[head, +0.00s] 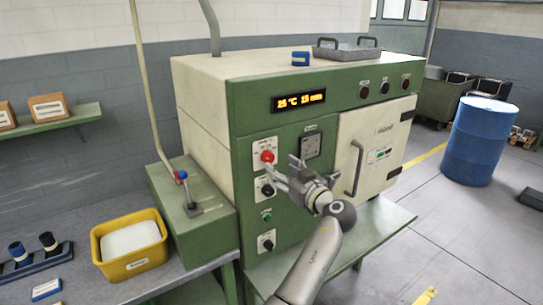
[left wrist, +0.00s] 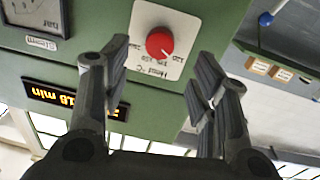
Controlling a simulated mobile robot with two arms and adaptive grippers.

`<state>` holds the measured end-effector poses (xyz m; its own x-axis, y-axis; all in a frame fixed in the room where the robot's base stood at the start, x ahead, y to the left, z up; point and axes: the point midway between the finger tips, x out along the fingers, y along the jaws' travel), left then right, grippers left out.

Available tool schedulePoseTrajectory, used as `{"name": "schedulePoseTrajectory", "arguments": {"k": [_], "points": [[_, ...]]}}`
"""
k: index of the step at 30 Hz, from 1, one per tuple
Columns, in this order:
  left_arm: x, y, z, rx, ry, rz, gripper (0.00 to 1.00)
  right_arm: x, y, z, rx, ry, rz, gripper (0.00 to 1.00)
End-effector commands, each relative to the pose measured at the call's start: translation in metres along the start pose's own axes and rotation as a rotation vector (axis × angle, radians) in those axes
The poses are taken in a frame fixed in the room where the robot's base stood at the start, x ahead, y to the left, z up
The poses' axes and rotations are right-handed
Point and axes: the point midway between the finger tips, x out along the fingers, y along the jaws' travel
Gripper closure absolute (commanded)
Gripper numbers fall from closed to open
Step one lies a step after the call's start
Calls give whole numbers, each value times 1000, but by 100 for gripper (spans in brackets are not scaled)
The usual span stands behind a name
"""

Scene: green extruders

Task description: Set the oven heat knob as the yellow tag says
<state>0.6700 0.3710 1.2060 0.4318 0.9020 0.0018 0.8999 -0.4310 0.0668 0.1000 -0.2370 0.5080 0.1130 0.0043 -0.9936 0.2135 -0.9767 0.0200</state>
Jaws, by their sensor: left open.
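The red heat knob (head: 267,156) sits on a white dial plate on the oven's green front. In the left wrist view the red knob (left wrist: 160,43) shows between the fingers, on its plate marked "Heat °C" (left wrist: 150,68), which appears inverted. My left gripper (head: 282,171) is open and empty in front of the panel, just right of and below the knob in the head view. Its fingers (left wrist: 161,62) straddle the knob in the picture; contact cannot be told. I cannot make out a yellow tag. My right gripper is not in view.
An orange display (head: 298,100) is above the knob. A black knob (head: 267,187) and a green button (head: 266,217) are below it. The oven door (head: 375,145) has a protruding handle. A yellow bin (head: 130,262) and a lever (head: 187,190) stand to the left.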

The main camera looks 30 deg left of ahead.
Motion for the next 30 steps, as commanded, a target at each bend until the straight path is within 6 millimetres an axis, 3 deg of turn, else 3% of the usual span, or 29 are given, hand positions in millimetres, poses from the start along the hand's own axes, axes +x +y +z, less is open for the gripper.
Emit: {"name": "schedulePoseTrajectory", "arguments": {"k": [1, 9, 23, 30], "points": [[12, 0, -6, 4, 1, -3, 46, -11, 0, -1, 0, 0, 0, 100], [54, 0, -2, 3, 0, 0, 46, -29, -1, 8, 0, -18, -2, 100], [66, 0, 1, 2, -2, 2, 46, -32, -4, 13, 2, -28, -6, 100], [66, 0, 1, 2, -2, 2, 74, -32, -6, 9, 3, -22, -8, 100]]}}
